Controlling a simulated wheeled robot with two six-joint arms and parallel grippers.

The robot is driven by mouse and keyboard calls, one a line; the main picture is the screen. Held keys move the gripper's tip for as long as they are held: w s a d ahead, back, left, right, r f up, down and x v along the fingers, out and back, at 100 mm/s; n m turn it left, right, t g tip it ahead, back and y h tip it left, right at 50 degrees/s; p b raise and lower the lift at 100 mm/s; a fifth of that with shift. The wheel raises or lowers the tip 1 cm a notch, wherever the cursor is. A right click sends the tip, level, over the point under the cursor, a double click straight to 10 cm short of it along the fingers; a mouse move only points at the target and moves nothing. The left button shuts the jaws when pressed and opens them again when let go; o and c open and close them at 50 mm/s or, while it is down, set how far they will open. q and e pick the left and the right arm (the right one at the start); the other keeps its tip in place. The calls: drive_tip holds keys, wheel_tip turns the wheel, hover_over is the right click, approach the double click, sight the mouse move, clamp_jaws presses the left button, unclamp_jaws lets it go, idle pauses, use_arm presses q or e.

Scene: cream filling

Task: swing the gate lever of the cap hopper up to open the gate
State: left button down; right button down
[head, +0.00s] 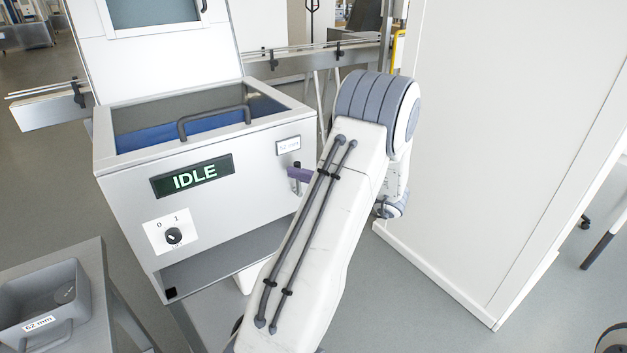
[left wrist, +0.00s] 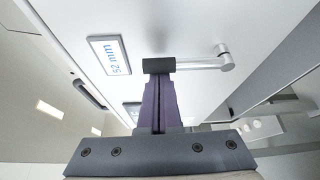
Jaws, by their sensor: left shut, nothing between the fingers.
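The cap hopper (head: 240,172) is a pale metal box with an open top, a "52 mm" label (head: 288,145) and an IDLE display (head: 192,176). Its gate lever in the left wrist view is a silver rod (left wrist: 200,66) with a dark grip (left wrist: 158,65) and a round pivot at the right end. My left gripper's purple fingers (left wrist: 158,104) are shut and empty, their tips at the dark grip; I cannot tell if they touch it. In the head view the left gripper (head: 300,174) is at the hopper's front right, partly hidden by my arm. My right gripper is out of view.
A dark knob (head: 174,236) is on the hopper front, above an open slot. A grey bin (head: 42,300) with a mm label sits on a stand at lower left. A tall white panel (head: 500,150) stands close to the right of my arm. A rail runs behind.

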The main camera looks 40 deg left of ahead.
use_arm(q)
drive_tip(key=shift+w, duration=0.15)
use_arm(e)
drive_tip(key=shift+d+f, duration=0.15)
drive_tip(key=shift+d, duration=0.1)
use_arm(q)
drive_tip(key=shift+w, duration=0.1)
drive_tip(key=shift+s, duration=0.25)
drive_tip(key=s, duration=0.1)
drive_tip(key=s+a+b, duration=0.1)
drive_tip(key=shift+s+a+f, duration=0.1)
drive_tip(key=shift+s, duration=0.25)
drive_tip(key=shift+s+d, duration=0.25)
drive_tip(key=shift+d, duration=0.2)
drive_tip(key=b+v, duration=0.1)
drive_tip(key=v, duration=0.7)
drive_tip(key=shift+w+d, duration=0.15)
drive_tip(key=shift+d, duration=0.2)
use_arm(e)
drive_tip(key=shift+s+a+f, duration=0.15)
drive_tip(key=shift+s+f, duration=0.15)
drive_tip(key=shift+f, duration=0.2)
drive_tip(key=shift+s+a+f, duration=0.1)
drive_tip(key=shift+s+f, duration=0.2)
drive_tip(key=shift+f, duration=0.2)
use_arm(q)
drive_tip(key=shift+w, duration=0.1)
